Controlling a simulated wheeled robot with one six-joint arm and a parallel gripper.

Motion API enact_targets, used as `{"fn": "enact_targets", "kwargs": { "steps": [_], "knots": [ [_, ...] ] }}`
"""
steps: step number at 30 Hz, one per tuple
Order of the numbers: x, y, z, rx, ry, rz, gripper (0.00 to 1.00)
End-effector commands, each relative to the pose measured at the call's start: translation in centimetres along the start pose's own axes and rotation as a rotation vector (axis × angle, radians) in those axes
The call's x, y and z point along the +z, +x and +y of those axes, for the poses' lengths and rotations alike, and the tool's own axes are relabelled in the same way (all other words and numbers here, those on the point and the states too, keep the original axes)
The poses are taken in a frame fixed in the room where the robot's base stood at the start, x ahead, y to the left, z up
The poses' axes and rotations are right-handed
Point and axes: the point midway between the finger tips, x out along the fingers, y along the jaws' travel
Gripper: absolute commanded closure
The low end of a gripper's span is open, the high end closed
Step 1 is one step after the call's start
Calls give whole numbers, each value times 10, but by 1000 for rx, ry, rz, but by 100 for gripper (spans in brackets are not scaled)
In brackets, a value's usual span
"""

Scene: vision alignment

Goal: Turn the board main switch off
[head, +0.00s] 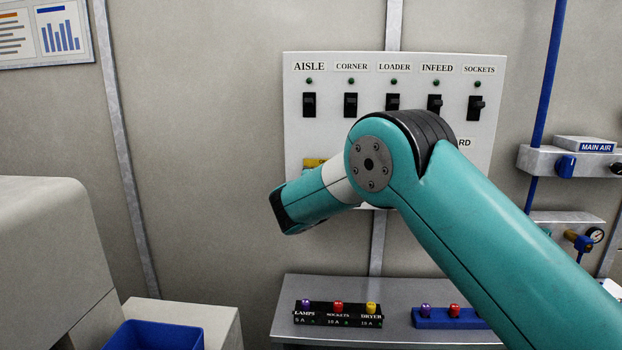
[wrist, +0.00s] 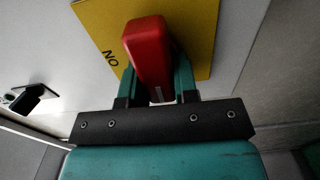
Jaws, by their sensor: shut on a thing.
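The white switch board (head: 295,135) is on the wall in the head view. Part of its yellow plate (head: 312,163) shows there, with my arm covering the rest. In the wrist view, the red main switch handle (wrist: 148,50) stands out from the yellow plate (wrist: 203,30), where "ON" reads upside down to the left of the handle. My gripper (wrist: 156,80) has its teal fingers on both sides of the red handle and is shut on it. In the head view the handle and my fingers are hidden behind my arm.
A row of labelled black switches, such as AISLE (head: 309,104) and SOCKETS (head: 475,107), is above the yellow plate. A grey shelf (head: 300,284) below holds coloured fuses. A MAIN AIR unit (head: 566,166) is at right. A blue bin (head: 155,335) is at lower left.

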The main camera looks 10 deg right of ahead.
Motion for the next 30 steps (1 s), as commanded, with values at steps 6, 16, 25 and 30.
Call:
{"fn": "enact_targets", "kwargs": {
  "steps": [6,16,25,30],
  "knots": [
    [-4,-1,3,7,-18,10,96],
    [-4,-1,3,8,-20,10,96],
    [1,0,1,4,-21,1,47],
    [1,-4,-1,2,-22,1,47]
  ]
}}
